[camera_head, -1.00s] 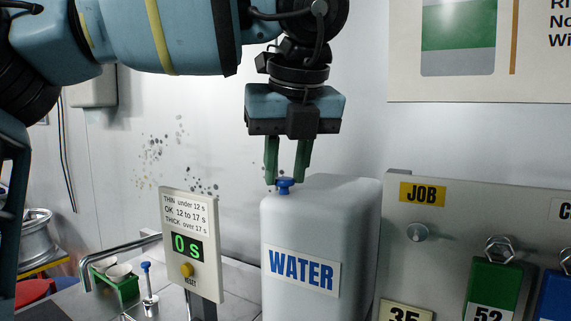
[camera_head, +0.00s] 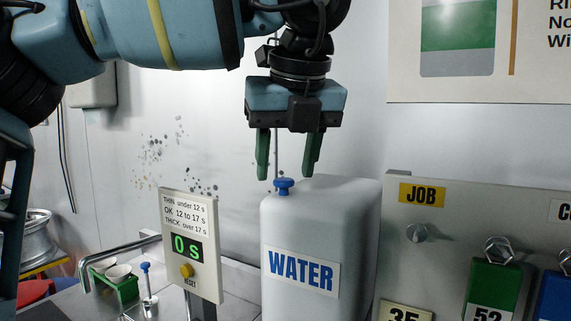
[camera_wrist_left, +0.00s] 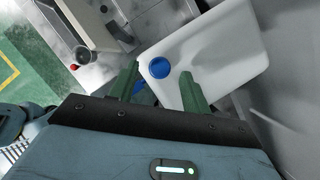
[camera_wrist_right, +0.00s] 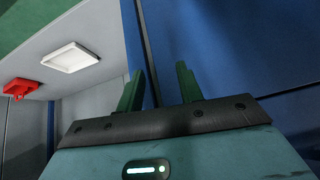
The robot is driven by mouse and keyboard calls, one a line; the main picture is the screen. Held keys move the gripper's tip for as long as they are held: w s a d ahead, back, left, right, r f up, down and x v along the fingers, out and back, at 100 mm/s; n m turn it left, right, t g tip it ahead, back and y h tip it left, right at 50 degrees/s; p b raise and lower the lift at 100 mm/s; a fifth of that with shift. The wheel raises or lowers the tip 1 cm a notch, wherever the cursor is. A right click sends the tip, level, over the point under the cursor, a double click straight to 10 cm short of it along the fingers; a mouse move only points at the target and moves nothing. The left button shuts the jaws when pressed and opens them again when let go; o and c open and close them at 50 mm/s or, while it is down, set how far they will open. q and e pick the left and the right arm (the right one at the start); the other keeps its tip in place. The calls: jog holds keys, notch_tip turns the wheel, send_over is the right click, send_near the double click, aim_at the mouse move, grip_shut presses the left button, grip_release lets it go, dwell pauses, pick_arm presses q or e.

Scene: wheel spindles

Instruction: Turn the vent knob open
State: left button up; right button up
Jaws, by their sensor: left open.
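The blue vent knob (camera_head: 284,187) sits on top of the white water jug (camera_head: 350,215), near its front left. My left gripper (camera_head: 285,177) points down, open and empty, with its green fingertips spread on either side just above the knob. In the left wrist view the round blue knob (camera_wrist_left: 159,68) lies between the fingertips, with a gap on each side. My right gripper is out of the head view. In the right wrist view its fingers (camera_wrist_right: 158,80) stand apart with nothing between them.
A timer sign (camera_head: 190,245) reading 0 s stands left of the jug. A grey job board (camera_head: 450,240) with hanging tags stands close at its right. A green holder with cups (camera_head: 122,290) sits on the bench. The wall is behind the jug.

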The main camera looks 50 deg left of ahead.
pick_arm(q)
jog(key=p+v, duration=0.1)
jog(key=v, duration=0.5)
jog(key=shift+r, duration=0.4)
jog(key=shift+s+d, duration=0.1)
jog(key=shift+d, duration=0.05)
